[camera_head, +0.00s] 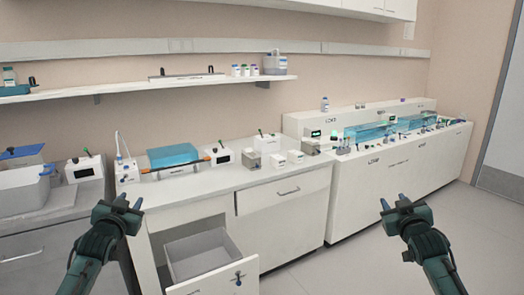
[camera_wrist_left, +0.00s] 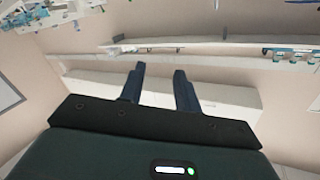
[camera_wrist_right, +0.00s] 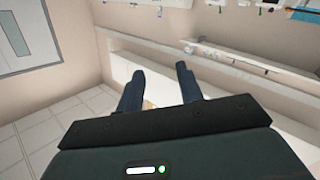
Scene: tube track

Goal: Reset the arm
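My left gripper (camera_head: 128,203) is raised in front of the left bench in the head view. Its two fingers are apart with nothing between them, as the left wrist view (camera_wrist_left: 158,88) also shows. My right gripper (camera_head: 394,203) is raised over the floor in front of the long white machine. Its fingers are also apart and empty in the right wrist view (camera_wrist_right: 160,90). Neither gripper touches anything.
An open drawer (camera_head: 200,256) juts from the white bench (camera_head: 215,184) between the arms. The bench holds a blue-topped device (camera_head: 172,155) and small boxes. A long white machine (camera_head: 400,160) stands right. A shelf (camera_head: 130,87) runs above. Floor (camera_head: 345,268) at right is clear.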

